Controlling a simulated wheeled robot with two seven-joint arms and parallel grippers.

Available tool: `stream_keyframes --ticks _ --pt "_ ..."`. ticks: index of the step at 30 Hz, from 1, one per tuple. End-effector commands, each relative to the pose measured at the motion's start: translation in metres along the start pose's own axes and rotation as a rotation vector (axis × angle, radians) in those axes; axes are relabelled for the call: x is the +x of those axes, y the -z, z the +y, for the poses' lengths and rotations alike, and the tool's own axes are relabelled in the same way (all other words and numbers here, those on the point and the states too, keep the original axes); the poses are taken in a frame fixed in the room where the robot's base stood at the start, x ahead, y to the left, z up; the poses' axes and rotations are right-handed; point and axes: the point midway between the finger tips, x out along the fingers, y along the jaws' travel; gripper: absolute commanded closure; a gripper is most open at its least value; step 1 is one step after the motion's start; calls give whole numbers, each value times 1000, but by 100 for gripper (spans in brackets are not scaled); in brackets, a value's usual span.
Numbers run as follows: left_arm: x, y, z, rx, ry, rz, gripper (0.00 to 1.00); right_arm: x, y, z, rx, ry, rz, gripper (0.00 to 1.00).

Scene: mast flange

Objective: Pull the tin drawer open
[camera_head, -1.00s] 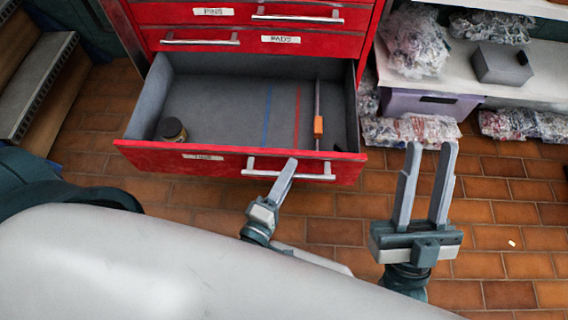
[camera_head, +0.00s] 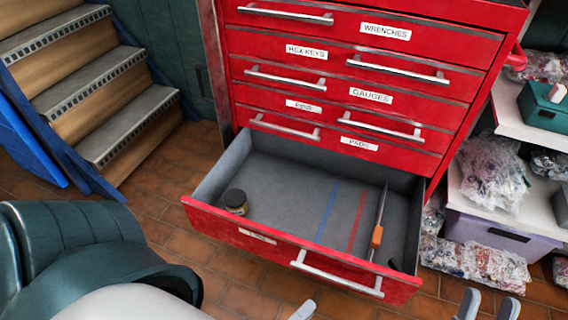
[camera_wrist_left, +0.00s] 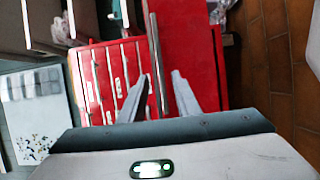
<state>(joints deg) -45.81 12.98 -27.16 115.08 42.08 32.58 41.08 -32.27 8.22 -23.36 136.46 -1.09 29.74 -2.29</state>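The open bottom drawer (camera_head: 262,243) of the red cabinet is pulled well out, with its grey inside showing. Its front label is too blurred to read surely. Its silver bar handle (camera_head: 335,274) is on the right part of the front. A small dark tin (camera_head: 236,201) stands in the drawer's left front corner. My left gripper (camera_wrist_left: 161,75) is open and empty in the left wrist view. In the head view only a fingertip of it (camera_head: 303,311) shows, below the handle and apart from it. My right gripper (camera_head: 488,304) is open and empty at the lower right, cut by the picture edge.
An orange-handled tool (camera_head: 377,235) lies in the drawer, right of blue and red lines. The drawers above are shut. Stairs (camera_head: 95,85) and a blue panel (camera_head: 40,140) stand left. Shelves with bagged parts (camera_head: 495,178) and a purple bin (camera_head: 490,234) stand right. Tiled floor surrounds the drawer.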

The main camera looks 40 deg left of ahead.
Motion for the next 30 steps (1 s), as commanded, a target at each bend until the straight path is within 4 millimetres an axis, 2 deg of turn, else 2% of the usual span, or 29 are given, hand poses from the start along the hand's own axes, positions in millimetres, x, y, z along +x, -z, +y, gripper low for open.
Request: stream_keyframes --ticks 3,10,15,30 --pt "-24 0 -1 0 4 -2 70 0 -1 -1 2 1 -11 69" --pt "-50 0 -1 1 2 -1 70 -6 -6 -4 8 0 -45 69" --pt "-57 0 0 0 0 0 70 -6 -7 -4 10 1 -50 69" --pt "-56 0 0 0 0 0 70 -4 -6 -4 10 1 -41 69"
